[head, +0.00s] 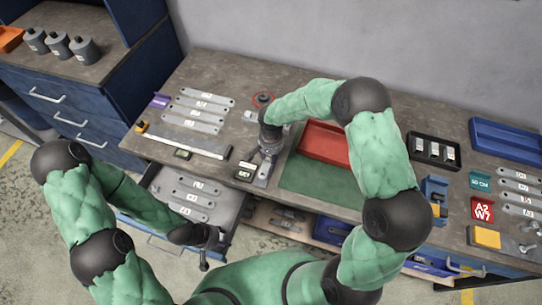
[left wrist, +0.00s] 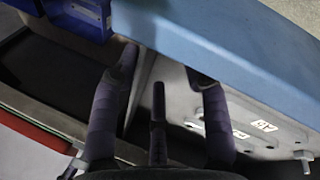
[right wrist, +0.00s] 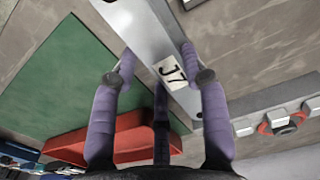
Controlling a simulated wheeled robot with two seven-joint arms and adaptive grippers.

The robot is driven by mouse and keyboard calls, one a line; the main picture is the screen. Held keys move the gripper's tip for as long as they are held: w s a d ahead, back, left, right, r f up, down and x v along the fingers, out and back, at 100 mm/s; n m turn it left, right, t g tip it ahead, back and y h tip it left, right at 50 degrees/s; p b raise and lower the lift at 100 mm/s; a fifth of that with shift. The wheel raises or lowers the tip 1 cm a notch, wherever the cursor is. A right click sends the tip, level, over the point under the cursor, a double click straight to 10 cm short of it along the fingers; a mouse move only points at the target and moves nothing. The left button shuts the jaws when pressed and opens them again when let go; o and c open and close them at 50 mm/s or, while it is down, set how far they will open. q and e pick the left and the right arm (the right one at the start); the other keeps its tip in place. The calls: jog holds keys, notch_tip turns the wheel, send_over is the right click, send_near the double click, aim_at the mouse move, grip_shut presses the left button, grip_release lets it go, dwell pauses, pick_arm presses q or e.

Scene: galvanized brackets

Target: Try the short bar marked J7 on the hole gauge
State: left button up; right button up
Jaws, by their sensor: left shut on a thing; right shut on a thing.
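My right gripper (head: 268,150) is shut on the grey metal bar (right wrist: 148,28) and holds it over the bench. The white label on the bar reads J7 in the right wrist view. In the head view the bar (head: 264,173) shows below the fingers. A low grey strip with pale stubs and a red ring (right wrist: 283,119), which looks like the hole gauge, lies beside the right finger; its red ring also shows in the head view (head: 263,98). My left gripper (head: 208,238) is shut at the blue front of the open drawer (left wrist: 225,45); the exact part gripped is unclear.
Labelled bars (head: 192,192) lie in the open drawer, and more bars (head: 200,112) lie on the bench left. A long steel strip (head: 182,141) lies before them. A green mat (head: 310,187) and red tray (head: 325,143) are right of the right gripper. A black tray (head: 434,150) stands further right.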

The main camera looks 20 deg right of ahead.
pick_arm(q)
jog(key=shift+w+f+b, duration=0.15)
jog(key=shift+f+b, duration=0.4)
jog(key=shift+f, duration=0.1)
pick_arm(e)
jog(key=shift+f, duration=0.7)
pick_arm(q)
jog(key=shift+w, duration=0.15)
dwell(1.0)
pick_arm(e)
jog(key=shift+r, duration=0.15)
pick_arm(q)
jog(key=shift+a+r+p, duration=0.1)
jog(key=shift+r+p, duration=0.85)
pick_arm(e)
jog(key=shift+r, duration=1.85)
pick_arm(q)
jog(key=shift+r, duration=0.15)
pick_arm(e)
jog(key=shift+r, duration=0.15)
